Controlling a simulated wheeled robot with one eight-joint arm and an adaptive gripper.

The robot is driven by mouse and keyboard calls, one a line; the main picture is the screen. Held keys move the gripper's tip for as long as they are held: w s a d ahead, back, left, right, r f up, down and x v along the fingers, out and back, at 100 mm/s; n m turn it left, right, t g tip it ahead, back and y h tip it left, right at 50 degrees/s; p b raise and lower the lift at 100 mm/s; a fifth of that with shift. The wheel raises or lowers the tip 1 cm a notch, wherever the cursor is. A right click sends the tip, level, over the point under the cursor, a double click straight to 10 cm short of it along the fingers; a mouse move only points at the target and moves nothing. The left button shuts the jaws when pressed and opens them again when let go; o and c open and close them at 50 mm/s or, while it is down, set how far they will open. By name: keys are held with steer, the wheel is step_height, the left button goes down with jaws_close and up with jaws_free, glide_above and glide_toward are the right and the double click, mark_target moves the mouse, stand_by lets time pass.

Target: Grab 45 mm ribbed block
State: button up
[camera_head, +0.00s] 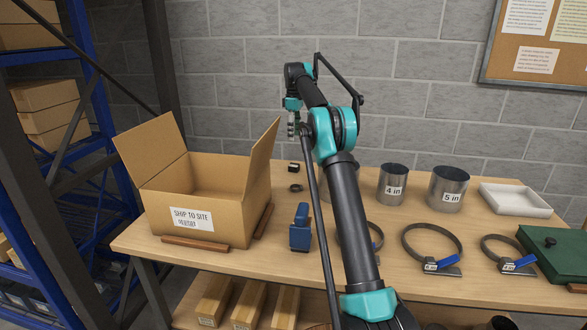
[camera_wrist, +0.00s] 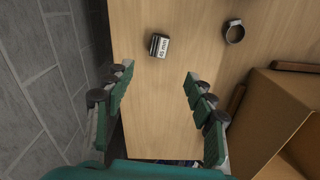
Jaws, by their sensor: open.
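The ribbed block (camera_wrist: 160,46) lies on the wooden table, with a white "45 mm" label facing up and dark sides. It shows as a small dark block (camera_head: 294,168) near the table's back edge in the head view. My gripper (camera_wrist: 157,74) is open and empty, its green fingers spread apart. In the wrist view the block lies beyond the fingertips, roughly in line with the gap between them, and not touched. In the head view my gripper (camera_head: 293,124) hangs above the back of the table, over the block's area.
A dark ring (camera_wrist: 234,32) lies right of the block in the wrist view. An open cardboard box (camera_head: 195,200) stands on the table's left. A blue tool (camera_head: 300,230) stands in front. Metal cans (camera_head: 392,186) and clamp rings (camera_head: 432,242) are to the right. A block wall stands behind.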

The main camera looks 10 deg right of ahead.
mark_target(294, 165)
step_height(294, 165, down, 15)
steer(key=shift+w+f, duration=0.1)
steer(key=shift+f, duration=0.1)
stand_by(0.5)
steer(key=shift+c, duration=0.5)
jaws_close()
